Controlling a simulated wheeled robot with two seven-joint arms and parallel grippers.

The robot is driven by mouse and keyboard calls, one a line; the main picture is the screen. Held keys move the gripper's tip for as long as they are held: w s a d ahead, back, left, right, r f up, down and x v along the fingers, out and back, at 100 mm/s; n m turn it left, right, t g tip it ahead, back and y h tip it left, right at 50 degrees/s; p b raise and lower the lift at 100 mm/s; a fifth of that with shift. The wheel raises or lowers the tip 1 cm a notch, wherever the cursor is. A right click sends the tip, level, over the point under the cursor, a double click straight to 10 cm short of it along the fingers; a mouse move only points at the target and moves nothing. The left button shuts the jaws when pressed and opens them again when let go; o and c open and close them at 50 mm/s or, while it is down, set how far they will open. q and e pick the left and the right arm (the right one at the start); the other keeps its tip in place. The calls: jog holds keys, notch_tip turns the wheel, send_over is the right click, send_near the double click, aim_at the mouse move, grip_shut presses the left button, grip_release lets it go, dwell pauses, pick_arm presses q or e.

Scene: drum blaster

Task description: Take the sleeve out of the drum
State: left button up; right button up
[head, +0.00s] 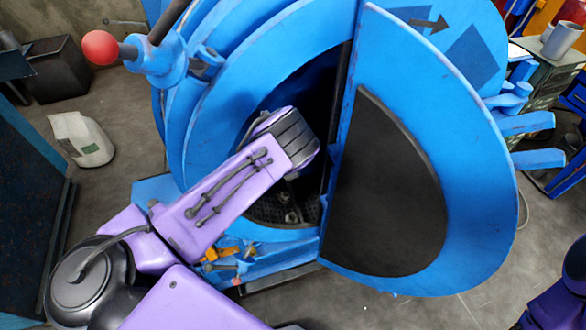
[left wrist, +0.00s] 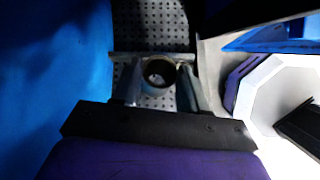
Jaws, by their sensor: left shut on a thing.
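The blue drum (head: 230,70) stands in the middle of the head view with its round door (head: 480,180) swung open to the right. My left arm reaches through the opening, and its wrist hides most of the gripper there. In the left wrist view my left gripper (left wrist: 158,80) is shut on the sleeve (left wrist: 159,73), a short metal ring with a dark bore, held between the two fingers. Behind it is the drum's perforated floor (left wrist: 150,22). I cannot tell whether the sleeve touches that floor. My right gripper is out of view.
The drum's opening edge and open door sit close to the right of my left arm. A red-knobbed lever (head: 101,47) sticks out at upper left. A bench with a grey cup (head: 561,40) stands at far right.

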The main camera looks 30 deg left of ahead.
pick_arm(q)
jog(key=shift+w+r, duration=0.1)
jog(key=shift+r, duration=0.4)
jog(key=s+a+f, duration=0.3)
jog(key=s+a, duration=0.1)
jog(key=shift+s+f+p, duration=0.15)
jog(key=shift+s+p, duration=0.2)
jog(key=shift+s, duration=0.05)
